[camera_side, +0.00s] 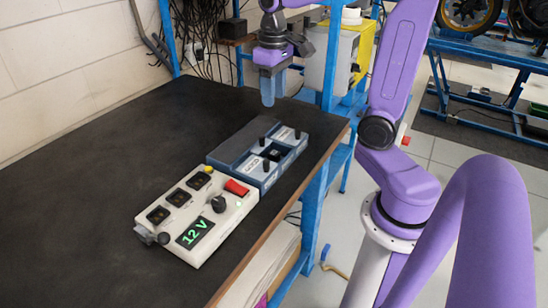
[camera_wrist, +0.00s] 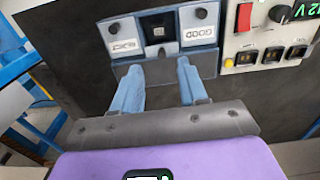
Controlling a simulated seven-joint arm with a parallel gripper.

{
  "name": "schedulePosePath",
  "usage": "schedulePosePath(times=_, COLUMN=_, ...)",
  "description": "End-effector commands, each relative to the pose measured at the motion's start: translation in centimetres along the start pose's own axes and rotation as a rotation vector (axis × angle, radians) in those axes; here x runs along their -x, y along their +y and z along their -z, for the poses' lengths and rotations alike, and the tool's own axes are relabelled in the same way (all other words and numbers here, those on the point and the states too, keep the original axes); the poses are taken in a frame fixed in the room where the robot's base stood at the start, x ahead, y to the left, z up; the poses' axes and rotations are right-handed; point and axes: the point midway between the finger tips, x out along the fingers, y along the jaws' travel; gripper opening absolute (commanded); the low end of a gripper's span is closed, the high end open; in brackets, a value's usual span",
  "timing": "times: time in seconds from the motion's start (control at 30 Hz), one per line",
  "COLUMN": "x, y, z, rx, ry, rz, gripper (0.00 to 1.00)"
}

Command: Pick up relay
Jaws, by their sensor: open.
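What looks like the relay, a small black block (camera_side: 275,155), sits in the middle bay of a blue-grey fixture (camera_side: 228,158) on the dark bench. In the wrist view the relay (camera_wrist: 158,32) appears as a dark square between two pale labelled plates with black knobs. My gripper (camera_side: 268,101) is above the bench, beyond the fixture in the side view, with its blue fingers pointing down. In the wrist view my gripper (camera_wrist: 158,70) is open, its fingers apart with nothing between them. The relay lies ahead of the fingertips, roughly centred between them.
A cream test box (camera_side: 196,215) with a green "12 V" display, a red switch and a black knob stands beside the fixture. The bench top (camera_side: 90,170) is clear to the left. Its right edge runs close to the fixture. A blue post (camera_side: 333,60) rises behind the bench.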

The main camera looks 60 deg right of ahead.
Motion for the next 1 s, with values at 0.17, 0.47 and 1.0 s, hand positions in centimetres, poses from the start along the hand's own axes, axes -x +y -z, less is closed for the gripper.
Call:
schedulePosePath(times=0.17, x=-0.8, y=0.5, z=0.2, rx=-0.023, ry=-0.004, rz=0.0, gripper=0.43)
schedulePosePath(times=0.47, x=-6.3, y=0.4, z=0.1, rx=-0.02, ry=-0.009, rz=-0.001, gripper=0.43)
schedulePosePath(times=1.0, x=-12.4, y=0.4, z=0.2, rx=-0.02, ry=-0.001, rz=0.0, gripper=0.43)
